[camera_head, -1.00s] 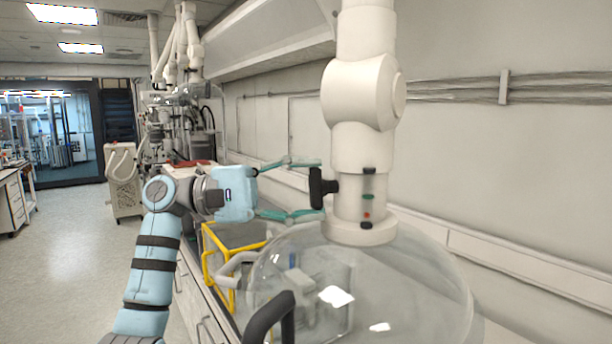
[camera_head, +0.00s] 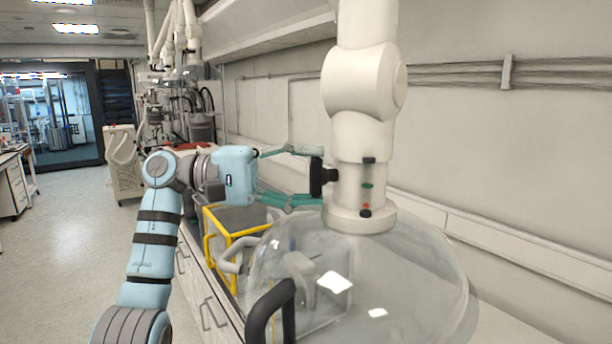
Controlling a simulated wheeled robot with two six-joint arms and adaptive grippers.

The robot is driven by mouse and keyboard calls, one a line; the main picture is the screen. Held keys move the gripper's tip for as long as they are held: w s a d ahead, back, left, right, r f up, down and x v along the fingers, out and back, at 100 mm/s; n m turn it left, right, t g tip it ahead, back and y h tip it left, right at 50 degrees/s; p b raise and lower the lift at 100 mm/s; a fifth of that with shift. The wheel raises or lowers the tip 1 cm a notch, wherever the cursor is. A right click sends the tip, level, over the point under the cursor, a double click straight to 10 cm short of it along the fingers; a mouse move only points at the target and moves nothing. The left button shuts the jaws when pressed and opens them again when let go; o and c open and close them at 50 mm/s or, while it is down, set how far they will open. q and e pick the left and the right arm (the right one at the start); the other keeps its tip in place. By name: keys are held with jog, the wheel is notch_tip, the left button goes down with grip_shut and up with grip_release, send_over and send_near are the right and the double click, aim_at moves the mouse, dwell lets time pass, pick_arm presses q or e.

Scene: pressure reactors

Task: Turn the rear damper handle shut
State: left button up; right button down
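The black damper handle (camera_head: 317,178) is a short upright bar on a stub at the left side of a white vertical duct (camera_head: 360,140). My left gripper (camera_head: 314,176) comes in from the left with its teal fingers open, one above and one below the handle's level. The fingertips reach close to the handle's top and bottom ends; whether they touch it I cannot tell. Green and red marks (camera_head: 367,186) show on the duct beside the handle. My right gripper is not in view.
A clear dome hood (camera_head: 400,265) hangs below the duct, with a black curved grip (camera_head: 270,308) at its front. A yellow-framed box (camera_head: 222,243) stands on the bench to the left. The wall is behind; open floor (camera_head: 75,240) lies left.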

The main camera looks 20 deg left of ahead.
pick_arm(q)
jog(key=o, duration=0.3)
jog(key=shift+a, duration=0.1)
jog(key=v, duration=1.2)
